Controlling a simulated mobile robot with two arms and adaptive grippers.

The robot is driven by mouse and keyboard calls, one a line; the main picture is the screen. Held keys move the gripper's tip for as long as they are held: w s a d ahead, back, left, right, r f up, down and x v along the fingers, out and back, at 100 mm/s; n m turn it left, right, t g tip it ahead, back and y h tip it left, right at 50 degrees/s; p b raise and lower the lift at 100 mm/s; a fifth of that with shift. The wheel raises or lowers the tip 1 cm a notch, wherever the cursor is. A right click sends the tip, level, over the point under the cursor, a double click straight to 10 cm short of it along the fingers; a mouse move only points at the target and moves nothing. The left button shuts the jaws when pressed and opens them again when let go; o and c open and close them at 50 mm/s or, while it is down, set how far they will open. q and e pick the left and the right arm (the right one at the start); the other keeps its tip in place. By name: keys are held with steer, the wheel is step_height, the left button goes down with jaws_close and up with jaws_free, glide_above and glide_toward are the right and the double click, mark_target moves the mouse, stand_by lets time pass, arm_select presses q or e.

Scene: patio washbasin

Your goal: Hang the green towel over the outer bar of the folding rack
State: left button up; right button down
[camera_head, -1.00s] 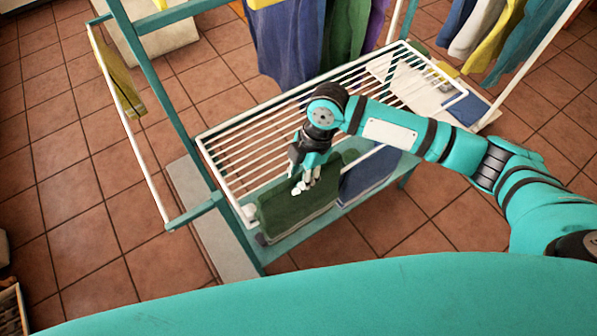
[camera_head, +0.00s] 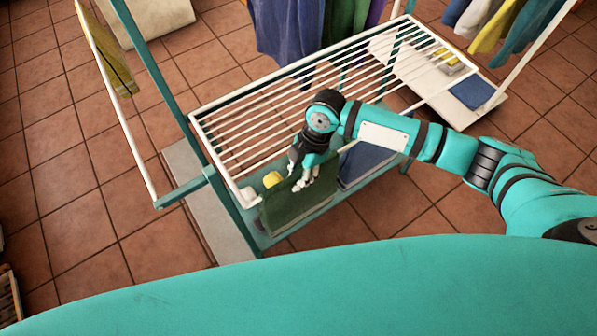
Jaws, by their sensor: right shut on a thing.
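My right gripper (camera_head: 305,186) is shut on the green towel (camera_head: 297,212) at the front edge of the white slatted rack (camera_head: 225,130). The towel hangs down below the fingers, dark green and spread fairly wide. The rack's front rail is partly hidden by my right arm, and I cannot tell whether the towel touches it. A separate white bar (camera_head: 125,118) stands out at the left on teal supports, with a yellow cloth (camera_head: 118,72) over it. My left gripper is not in view.
A small yellow object (camera_head: 272,179) shows beside the green towel. A white shelf (camera_head: 415,80) at the right holds a blue cloth (camera_head: 471,94). Other cloths hang at the back.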

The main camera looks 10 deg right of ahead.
steer(key=shift+f, duration=0.1)
steer(key=c, duration=1.1)
jaws_free()
step_height(320, 180, up, 9)
steer(key=p, duration=0.9)
